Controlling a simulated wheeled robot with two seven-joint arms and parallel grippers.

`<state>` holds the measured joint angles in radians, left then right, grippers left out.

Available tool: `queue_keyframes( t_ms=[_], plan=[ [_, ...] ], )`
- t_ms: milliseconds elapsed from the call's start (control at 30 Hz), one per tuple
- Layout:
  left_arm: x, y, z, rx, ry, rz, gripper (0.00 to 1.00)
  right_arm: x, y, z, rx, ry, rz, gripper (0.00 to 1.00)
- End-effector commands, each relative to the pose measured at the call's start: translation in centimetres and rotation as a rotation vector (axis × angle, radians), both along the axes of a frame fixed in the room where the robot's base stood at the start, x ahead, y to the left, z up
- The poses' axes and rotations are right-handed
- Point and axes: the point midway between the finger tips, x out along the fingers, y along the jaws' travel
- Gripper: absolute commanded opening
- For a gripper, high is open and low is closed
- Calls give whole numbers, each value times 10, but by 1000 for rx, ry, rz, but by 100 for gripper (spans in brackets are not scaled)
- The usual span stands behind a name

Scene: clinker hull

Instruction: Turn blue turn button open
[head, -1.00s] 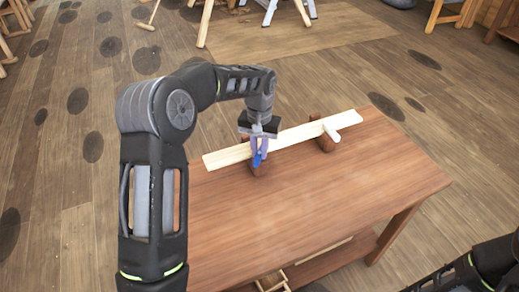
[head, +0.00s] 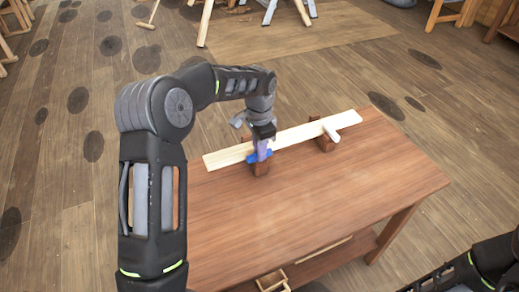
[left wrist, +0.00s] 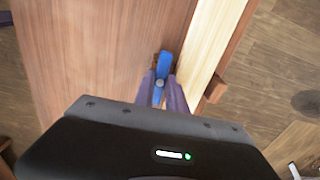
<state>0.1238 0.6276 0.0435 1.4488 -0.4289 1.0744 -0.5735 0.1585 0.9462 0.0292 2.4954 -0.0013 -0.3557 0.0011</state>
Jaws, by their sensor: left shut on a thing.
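The blue turn button (head: 251,158) sits on top of the left wooden block (head: 261,169), at the front edge of a pale plank (head: 224,157). In the head view it lies roughly along the plank. My left gripper (head: 263,151) points down at it and is shut on it. The left wrist view shows the blue button (left wrist: 166,62) between the two purple fingers (left wrist: 161,91), running roughly parallel to the plank (left wrist: 208,45). The fingers hide part of the button in the head view. My right gripper is out of view; only part of the right arm shows at the lower right.
A white turn button (head: 333,135) sits on the right wooden block (head: 325,144), beside the same plank. The reddish wooden bench top (head: 320,205) is clear in front.

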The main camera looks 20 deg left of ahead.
Motion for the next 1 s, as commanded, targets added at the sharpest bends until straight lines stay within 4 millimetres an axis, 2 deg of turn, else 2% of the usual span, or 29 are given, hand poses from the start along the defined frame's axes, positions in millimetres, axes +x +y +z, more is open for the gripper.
queue_keyframes(
  t_ms=[567, 600, 867, 1000],
  plan=[
    [1, 0, 1, 0, -4, -53, 0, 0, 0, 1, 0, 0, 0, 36],
    [1, 0, 1, 0, -4, -53, 17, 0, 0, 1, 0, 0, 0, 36],
    [1, 0, 0, -1, -2, -51, 38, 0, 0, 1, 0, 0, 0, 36],
    [0, 0, 0, 0, -1, -51, 38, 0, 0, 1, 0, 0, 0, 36]
  ],
)
